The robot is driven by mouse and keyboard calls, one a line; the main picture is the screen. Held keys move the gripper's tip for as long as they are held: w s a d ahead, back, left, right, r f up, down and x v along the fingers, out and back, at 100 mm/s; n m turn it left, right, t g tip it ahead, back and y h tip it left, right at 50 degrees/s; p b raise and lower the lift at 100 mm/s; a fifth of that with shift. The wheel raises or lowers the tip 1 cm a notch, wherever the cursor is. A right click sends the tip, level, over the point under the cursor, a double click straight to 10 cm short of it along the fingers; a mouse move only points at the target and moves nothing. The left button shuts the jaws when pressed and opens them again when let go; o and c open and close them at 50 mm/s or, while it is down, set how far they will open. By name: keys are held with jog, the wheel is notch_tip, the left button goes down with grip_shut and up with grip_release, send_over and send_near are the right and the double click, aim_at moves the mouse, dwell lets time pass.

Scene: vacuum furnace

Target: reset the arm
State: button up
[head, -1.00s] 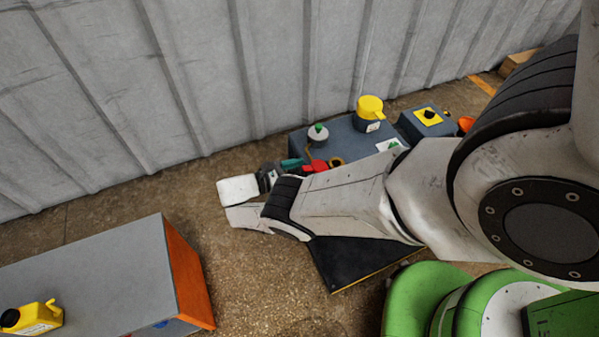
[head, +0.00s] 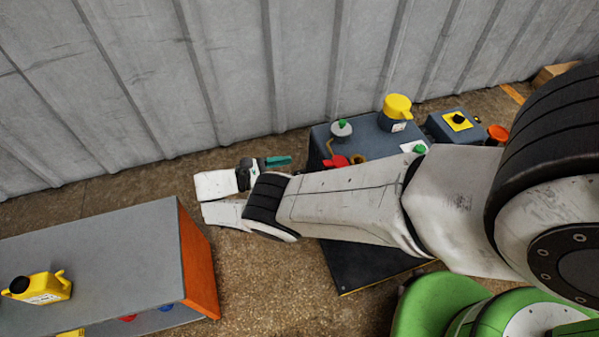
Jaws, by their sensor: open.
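My arm reaches in from the right edge and stretches left across the middle of the head view. Its end folds back on itself near the white wrist links. My gripper (head: 276,161) shows as a small dark body with a teal finger pointing right. It is open, and I see nothing held in it. It appears above the floor, just left of the blue-grey unit (head: 368,137) in the picture. The far finger and the gap between the fingers are mostly hidden.
The unit bears a yellow-topped container (head: 396,112), a green-capped item (head: 341,130) and a red part (head: 335,161). A grey box with an orange end (head: 199,262) stands lower left, bearing a yellow jug (head: 42,287). A corrugated wall (head: 230,70) closes the back. Bare floor (head: 265,275) lies between.

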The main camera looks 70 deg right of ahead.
jog(key=shift+w+a+r, duration=0.1)
jog(key=shift+w+a, duration=0.1)
jog(key=shift+w, duration=0.05)
dwell(0.5)
jog(key=s+a+f+m+t+y, duration=0.2)
jog(key=a+f+t+y, duration=0.2)
jog(key=a+f, duration=0.6)
jog(key=s+a+m+t+y, duration=0.35)
jog(key=s+a+t, duration=0.2)
jog(key=a, duration=0.25)
jog(key=s+a+r+m+t+y+p, duration=0.1)
jog(key=s+r+t+p, duration=0.1)
jog(key=r+p, duration=0.9)
jog(key=s+r+m+t+y+p, duration=0.1)
jog(key=s+r+p, duration=0.3)
jog(key=r+p, duration=0.7)
notch_tip(320, 180, up, 12)
jog(key=shift+a+r+t+p, duration=0.25)
jog(key=shift+a+t+p, duration=0.1)
jog(key=shift+t, duration=0.3)
